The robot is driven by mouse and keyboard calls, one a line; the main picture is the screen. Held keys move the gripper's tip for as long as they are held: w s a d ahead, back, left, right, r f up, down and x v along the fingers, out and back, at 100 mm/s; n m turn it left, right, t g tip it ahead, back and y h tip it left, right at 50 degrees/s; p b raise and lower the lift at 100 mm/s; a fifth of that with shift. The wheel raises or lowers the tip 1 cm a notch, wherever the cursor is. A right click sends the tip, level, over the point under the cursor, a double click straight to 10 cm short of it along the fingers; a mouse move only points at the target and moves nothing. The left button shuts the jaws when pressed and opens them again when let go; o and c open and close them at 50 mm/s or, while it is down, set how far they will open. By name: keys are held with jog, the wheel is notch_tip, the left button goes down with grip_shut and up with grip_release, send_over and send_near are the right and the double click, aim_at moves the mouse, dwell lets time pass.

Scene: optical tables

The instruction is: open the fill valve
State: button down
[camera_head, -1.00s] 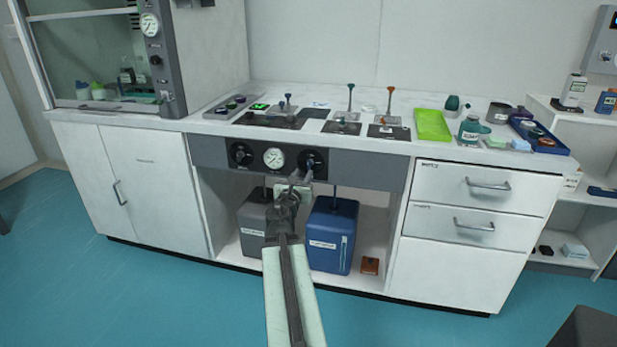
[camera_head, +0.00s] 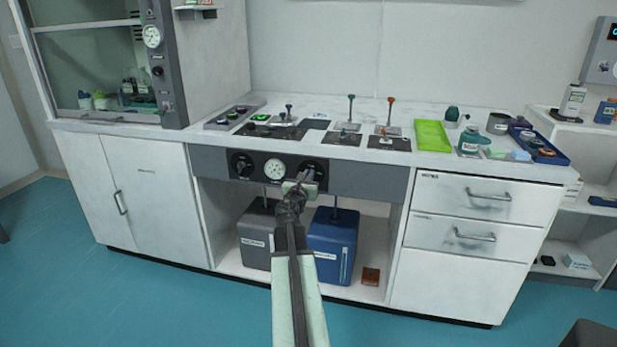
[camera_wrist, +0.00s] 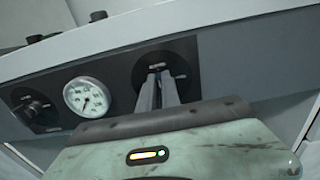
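A dark panel under the worktop carries a left black knob (camera_head: 242,164), a round white gauge (camera_head: 274,169) and a right black knob (camera_head: 317,167). The labels are too small to read, so I cannot tell which knob is the fill valve. My gripper (camera_head: 308,179) is at the right knob. In the wrist view, both fingers of my gripper (camera_wrist: 158,75) reach up to the right knob (camera_wrist: 180,70), with a narrow dark gap between them. The fingertips overlap the knob's middle; whether they clamp its handle is unclear. The left knob (camera_wrist: 36,108) and gauge (camera_wrist: 87,96) stand clear.
A grey canister (camera_head: 257,236) and a blue canister (camera_head: 333,242) stand in the open bay below the panel. The worktop above holds tools, a green tray (camera_head: 433,136) and bottles. White drawers (camera_head: 485,200) flank the bay on the right.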

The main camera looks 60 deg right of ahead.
jog(key=shift+m, duration=0.4)
jog(key=m, duration=1.1)
jog(key=s+f+m+b, duration=0.1)
jog(key=m, duration=0.5)
jog(key=shift+s+d, duration=0.1)
jog(key=shift+d, duration=0.15)
jog(key=shift+m, duration=0.3)
